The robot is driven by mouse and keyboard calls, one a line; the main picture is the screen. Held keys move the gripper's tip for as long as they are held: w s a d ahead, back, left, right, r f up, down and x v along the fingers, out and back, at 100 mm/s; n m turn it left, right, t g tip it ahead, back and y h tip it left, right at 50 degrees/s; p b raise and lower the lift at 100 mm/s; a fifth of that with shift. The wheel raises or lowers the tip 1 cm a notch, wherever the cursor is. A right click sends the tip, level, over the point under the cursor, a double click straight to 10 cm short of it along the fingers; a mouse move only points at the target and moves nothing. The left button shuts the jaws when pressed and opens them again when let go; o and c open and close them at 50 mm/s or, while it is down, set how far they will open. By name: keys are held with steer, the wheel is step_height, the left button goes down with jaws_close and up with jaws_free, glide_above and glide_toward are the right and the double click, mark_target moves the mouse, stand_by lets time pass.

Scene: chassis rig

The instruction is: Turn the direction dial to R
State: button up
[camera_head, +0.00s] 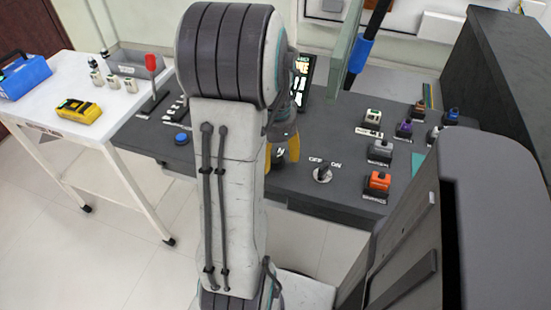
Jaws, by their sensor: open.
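My gripper (281,154) shows only partly behind my arm, low over the dark console (235,165). Its yellow fingers are apart, with a small dark area and a pale mark between them. I cannot tell whether they touch anything. No dial marked R is readable; the direction dial may be hidden behind my arm or gripper. A rotary knob (322,173) to the right of my gripper has OFF and ON lettering, so it is a different control.
A red-topped lever (151,68) and blue button (182,138) are on the console's left. An orange switch (379,181) and several other switches are on its right. A white cart (110,110) stands left. A green panel edge (345,45) rises behind the console.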

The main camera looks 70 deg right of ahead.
steer(key=shift+f, duration=0.45)
steer(key=c, duration=1.2)
